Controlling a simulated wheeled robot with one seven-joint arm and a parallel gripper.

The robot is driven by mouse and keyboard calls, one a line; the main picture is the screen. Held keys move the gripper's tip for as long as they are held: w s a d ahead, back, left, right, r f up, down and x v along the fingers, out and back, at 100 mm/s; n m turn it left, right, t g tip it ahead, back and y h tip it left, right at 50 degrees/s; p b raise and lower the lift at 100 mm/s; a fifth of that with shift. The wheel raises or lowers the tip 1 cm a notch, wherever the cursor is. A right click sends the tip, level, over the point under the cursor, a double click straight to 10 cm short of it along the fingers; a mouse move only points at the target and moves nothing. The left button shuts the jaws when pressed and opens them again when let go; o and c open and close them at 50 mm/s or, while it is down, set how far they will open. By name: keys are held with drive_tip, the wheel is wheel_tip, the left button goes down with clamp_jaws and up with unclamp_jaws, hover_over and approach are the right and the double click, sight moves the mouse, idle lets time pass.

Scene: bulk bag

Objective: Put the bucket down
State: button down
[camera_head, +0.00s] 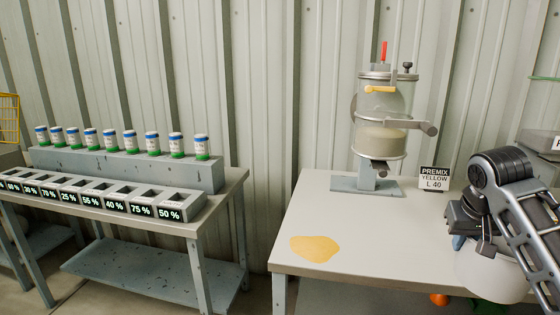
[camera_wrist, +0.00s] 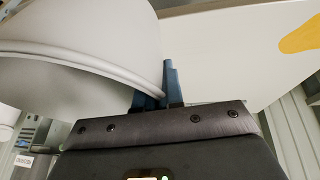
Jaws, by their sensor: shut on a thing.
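A white bucket (camera_head: 488,272) hangs at the right of the head view, in front of the right table's edge. In the wrist view the bucket (camera_wrist: 80,45) fills the upper left, seen close up with its rim and part of its side. My gripper (camera_head: 462,240) is at the bucket's upper left side in the head view, partly hidden by my arm. In the wrist view its blue fingers (camera_wrist: 160,90) are shut on the bucket's wall. What is inside the bucket cannot be seen.
The right table (camera_head: 345,215) has a clear middle, a yellow patch (camera_head: 315,247), a dispenser (camera_head: 382,125) and a "PREMIX YELLOW L 40" sign (camera_head: 434,178). The left table (camera_head: 235,180) holds several small jars and labelled slots. An orange thing (camera_head: 439,299) shows below the right table.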

drive_tip(key=s+a+f+n, duration=0.1)
drive_tip(key=s+a+f, duration=0.2)
drive_tip(key=a+f, duration=0.4)
drive_tip(key=s+a+f+n+y, duration=0.1)
drive_tip(key=s+a+f, duration=0.3)
drive_tip(key=a+f, duration=0.2)
drive_tip(key=s+a+f+n, duration=0.1)
drive_tip(key=s+a+f, duration=0.2)
drive_tip(key=a+f, duration=0.4)
drive_tip(key=s+f, duration=0.4)
drive_tip(key=f, duration=0.2)
drive_tip(key=shift+s+a+f+t, duration=0.2)
drive_tip(key=shift+s+t, duration=0.1)
drive_tip(key=shift+s, duration=0.1)
drive_tip(key=shift+a, duration=0.1)
